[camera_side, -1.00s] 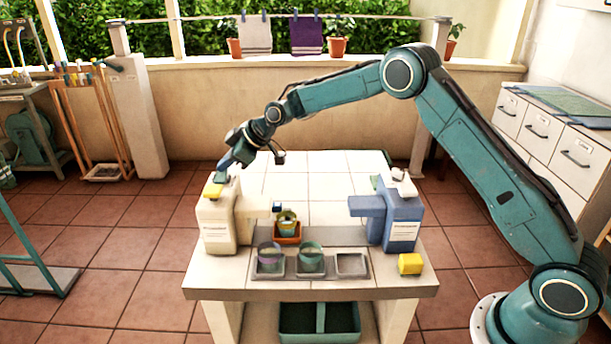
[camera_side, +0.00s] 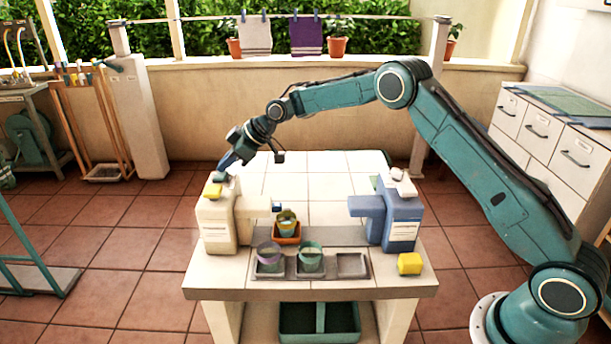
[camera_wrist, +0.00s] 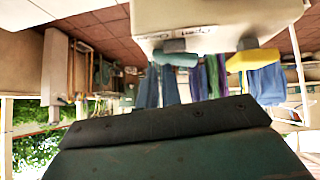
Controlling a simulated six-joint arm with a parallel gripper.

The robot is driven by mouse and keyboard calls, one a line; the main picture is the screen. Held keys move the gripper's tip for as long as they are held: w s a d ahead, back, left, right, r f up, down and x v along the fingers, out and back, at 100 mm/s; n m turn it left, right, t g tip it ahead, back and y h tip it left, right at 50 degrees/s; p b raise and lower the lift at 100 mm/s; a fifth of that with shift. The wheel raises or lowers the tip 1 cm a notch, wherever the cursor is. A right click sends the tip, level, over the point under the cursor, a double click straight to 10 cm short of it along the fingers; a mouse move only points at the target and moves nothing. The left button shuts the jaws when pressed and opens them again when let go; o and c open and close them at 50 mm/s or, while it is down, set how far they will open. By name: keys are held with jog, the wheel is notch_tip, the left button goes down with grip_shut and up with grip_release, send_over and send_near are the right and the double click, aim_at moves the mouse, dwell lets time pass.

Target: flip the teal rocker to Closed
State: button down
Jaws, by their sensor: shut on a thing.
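The teal rocker (camera_wrist: 174,58) sits on the top of the cream dispenser (camera_side: 217,228), between grey mounts, with small lettering near it. In the side view the rocker (camera_side: 218,177) is small and partly covered by my fingertips. My gripper (camera_side: 229,161) comes down on it from the upper right, with its blue tips at the dispenser's top. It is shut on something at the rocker. The exact contact is too small to make out, and which way the rocker tilts is unclear. In the wrist view a dark housing covers the lower middle.

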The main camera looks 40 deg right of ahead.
jog(key=shift+s+d+f, duration=0.15)
jog(key=shift+s+f, duration=0.1)
jog(key=shift+f, duration=0.5)
jog(key=shift+s+a, duration=0.45)
jog(key=shift+a, duration=0.15)
jog(key=shift+a+r, duration=0.1)
jog(key=shift+r, duration=0.3)
jog(key=r, duration=0.1)
jog(key=d+r, duration=0.1)
jog(key=r, duration=0.1)
jog(key=w+r, duration=0.1)
jog(key=r, duration=0.1)
jog(key=shift+d, duration=0.4)
jog(key=w+d+v, duration=0.1)
jog(key=v, duration=0.8)
jog(key=shift+t+h, duration=0.4)
jog(key=shift+h, duration=0.1)
jog(key=s+a, duration=0.3)
jog(key=shift+s+a+r, duration=0.1)
jog(key=shift+a+r, duration=0.1)
jog(key=shift+r, duration=0.2)
